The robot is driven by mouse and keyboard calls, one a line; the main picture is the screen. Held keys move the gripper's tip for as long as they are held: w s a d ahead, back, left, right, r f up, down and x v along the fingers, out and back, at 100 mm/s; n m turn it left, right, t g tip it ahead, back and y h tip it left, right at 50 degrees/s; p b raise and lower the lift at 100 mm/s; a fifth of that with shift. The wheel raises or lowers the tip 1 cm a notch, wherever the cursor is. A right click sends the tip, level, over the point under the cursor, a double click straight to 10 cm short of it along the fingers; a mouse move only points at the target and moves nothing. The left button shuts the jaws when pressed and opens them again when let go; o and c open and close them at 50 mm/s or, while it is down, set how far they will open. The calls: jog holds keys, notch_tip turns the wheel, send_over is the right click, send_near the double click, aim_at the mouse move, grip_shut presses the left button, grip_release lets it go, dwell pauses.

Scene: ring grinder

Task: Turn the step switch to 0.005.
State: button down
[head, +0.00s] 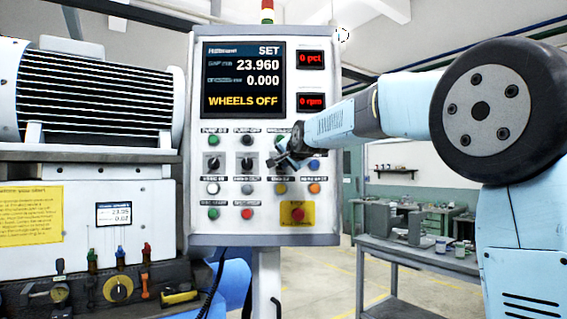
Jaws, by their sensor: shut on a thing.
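The grey control panel (226,222) stands upright in the middle of the head view. Two black rotary knobs show on it, a left knob (212,163) and a middle knob (247,163). My gripper (281,161) is at the panel, right of the middle knob, and shut on what appears to be the step switch there. My gripper hides that switch, so its pointer and setting cannot be read. The panel screen (244,80) shows SET, 23.960, 0.000 and WHEELS OFF.
Several push buttons surround the gripper, and a red emergency stop (297,212) sits below it. Two red displays read 0 pct (311,60) and 0 rpm (311,102). The grinder (90,100) stands at left, a workbench (420,255) at right.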

jog(key=shift+a, duration=0.1)
dwell(0.4)
jog(key=shift+a+n+g+h, duration=0.15)
jog(key=shift+n+h, duration=0.6)
jog(key=shift+n, duration=0.4)
jog(key=shift+a+n+g+h, duration=0.2)
jog(key=shift+n+h, duration=0.6)
jog(key=shift+n, duration=0.3)
jog(key=shift+a+n+g+h, duration=0.15)
jog(key=shift+n+h, duration=0.6)
jog(key=shift+n, duration=0.4)
jog(key=c, duration=1.2)
grip_release()
jog(key=shift+r, duration=0.15)
jog(key=v, duration=1.3)
jog(key=shift+s, duration=0.35)
jog(key=shift+a, duration=0.1)
